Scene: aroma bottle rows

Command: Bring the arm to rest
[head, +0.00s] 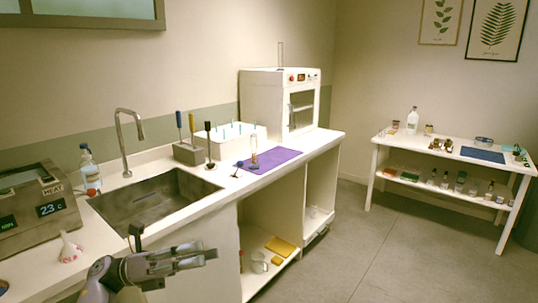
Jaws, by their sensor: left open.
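My left gripper (198,257) is in the lower left of the head view, in front of the white counter below the sink. It points to the right, its fingers are apart, and nothing shows between them. It is clear of the bottles and tools on the counter. My right gripper is not in view. On a white table (448,153) at the right, several small bottles stand on the lower shelf and a clear white bottle (412,120) stands on top.
The counter holds a sink (150,199), a heater box (38,209), a soap bottle (90,170), a white funnel (69,250), a purple mat (275,160) with a glass cylinder (254,152), and a white oven (280,100). The floor (390,245) between counter and table is clear.

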